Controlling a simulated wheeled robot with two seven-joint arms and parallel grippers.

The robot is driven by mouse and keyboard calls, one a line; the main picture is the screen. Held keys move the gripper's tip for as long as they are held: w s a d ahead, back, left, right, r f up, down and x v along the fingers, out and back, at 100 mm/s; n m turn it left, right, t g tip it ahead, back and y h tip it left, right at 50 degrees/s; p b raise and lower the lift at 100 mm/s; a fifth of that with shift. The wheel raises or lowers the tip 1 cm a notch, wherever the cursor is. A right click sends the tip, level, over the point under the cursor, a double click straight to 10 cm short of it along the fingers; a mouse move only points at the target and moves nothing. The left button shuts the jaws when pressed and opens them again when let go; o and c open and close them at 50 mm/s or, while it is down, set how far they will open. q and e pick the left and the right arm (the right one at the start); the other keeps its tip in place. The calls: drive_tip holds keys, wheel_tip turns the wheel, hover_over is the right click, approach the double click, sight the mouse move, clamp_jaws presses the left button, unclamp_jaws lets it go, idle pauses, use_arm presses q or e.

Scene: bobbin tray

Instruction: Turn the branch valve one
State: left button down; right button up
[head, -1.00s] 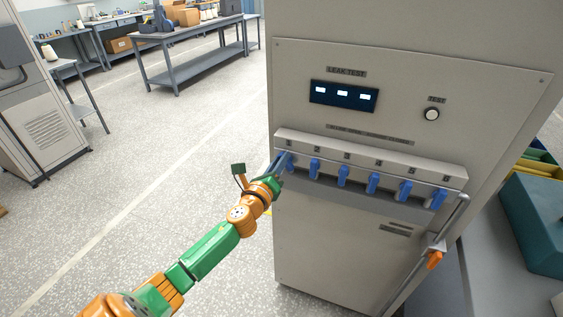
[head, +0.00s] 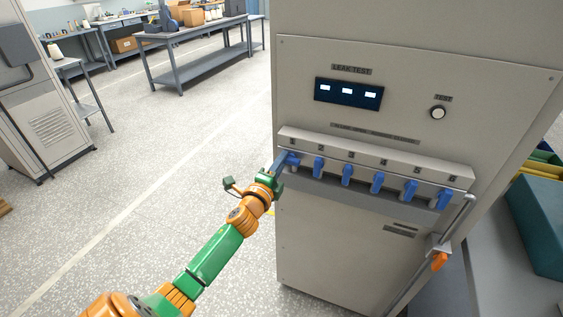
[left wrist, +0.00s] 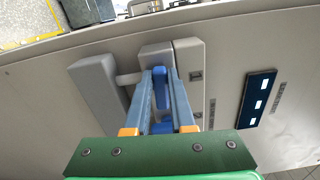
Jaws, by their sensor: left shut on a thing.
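The branch valve one handle (head: 293,160) is a blue lever at the left end of the valve row on the grey leak test panel. In the left wrist view the blue handle (left wrist: 161,90) sits between my left gripper's two blue-grey fingers (left wrist: 163,95). The fingers partly hide the handle. My right gripper is not in view.
The valve strip (head: 370,160) carries several numbered valves close beside each other. A lit display (head: 348,93) and a test button (head: 438,113) are above. A pipe with an orange lever (head: 439,260) is at the right.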

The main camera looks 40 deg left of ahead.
use_arm(q)
drive_tip(key=shift+f+n, duration=0.1)
drive_tip(key=shift+n, duration=0.5)
drive_tip(key=c, duration=0.8)
unclamp_jaws()
drive_tip(key=shift+o, duration=0.2)
drive_tip(key=v, duration=0.7)
drive_tip(key=shift+b, duration=0.35)
drive_tip(key=shift+a, duration=0.1)
